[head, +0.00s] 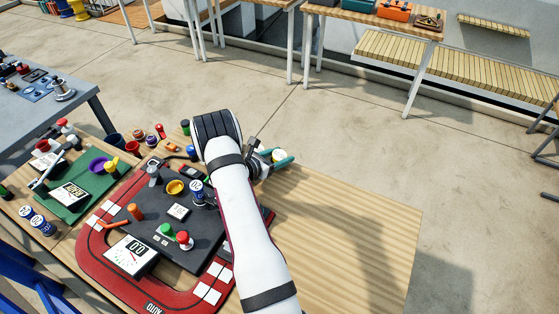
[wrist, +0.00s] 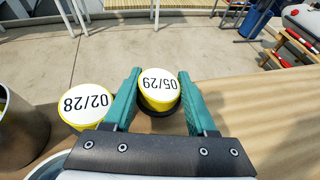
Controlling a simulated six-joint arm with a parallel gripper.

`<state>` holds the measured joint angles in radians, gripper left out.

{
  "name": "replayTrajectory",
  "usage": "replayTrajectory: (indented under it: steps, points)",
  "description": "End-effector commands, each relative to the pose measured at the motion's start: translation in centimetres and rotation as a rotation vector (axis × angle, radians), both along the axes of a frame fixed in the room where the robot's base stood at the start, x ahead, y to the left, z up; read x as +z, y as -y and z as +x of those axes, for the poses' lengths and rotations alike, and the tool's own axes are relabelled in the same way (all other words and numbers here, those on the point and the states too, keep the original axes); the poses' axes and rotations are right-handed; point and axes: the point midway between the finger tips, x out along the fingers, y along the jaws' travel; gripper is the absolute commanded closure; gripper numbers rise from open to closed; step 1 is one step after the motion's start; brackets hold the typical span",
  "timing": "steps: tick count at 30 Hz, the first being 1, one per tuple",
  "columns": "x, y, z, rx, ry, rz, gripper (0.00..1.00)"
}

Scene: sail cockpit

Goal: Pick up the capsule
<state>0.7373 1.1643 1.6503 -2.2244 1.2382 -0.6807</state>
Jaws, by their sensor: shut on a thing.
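A yellow capsule with a white top marked 05/29 (wrist: 160,84) sits between the teal fingers of my gripper (wrist: 162,100) in the wrist view. My gripper is shut on it. A dark ring shows under its near side. The capsule's top also shows in the head view (head: 279,156), between the teal fingertips of my gripper (head: 281,160), over the far part of the wooden table. Its lower part is hidden, and I cannot tell whether it is clear of the table. A second yellow capsule marked 02/28 (wrist: 87,106) stands just left of the left finger.
A dark metallic cylinder (wrist: 18,130) stands at the left of the wrist view. In the head view, a red-bordered panel (head: 95,250) with buttons and a gauge lies left of my arm. The wooden table (head: 360,215) is bare to the right.

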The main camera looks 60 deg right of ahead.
Motion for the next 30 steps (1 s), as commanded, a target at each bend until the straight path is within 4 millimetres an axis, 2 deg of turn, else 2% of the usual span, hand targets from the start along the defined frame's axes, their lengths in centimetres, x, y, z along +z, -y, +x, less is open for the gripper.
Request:
replayTrajectory:
  steps: [2,11,14,18,30]
  points:
    - [0.0,0.0,0.0,0.0,0.0,0.0,0.99]
    - [0.6,0.0,0.0,-0.001,0.002,-0.001,0.99]
    - [1.8,0.0,0.1,0.0,0.002,-0.003,0.99]
    - [4.5,0.0,-0.1,0.0,0.002,-0.003,0.99]
    - [9.8,-0.6,-9.5,-0.004,0.001,-0.002,0.99]
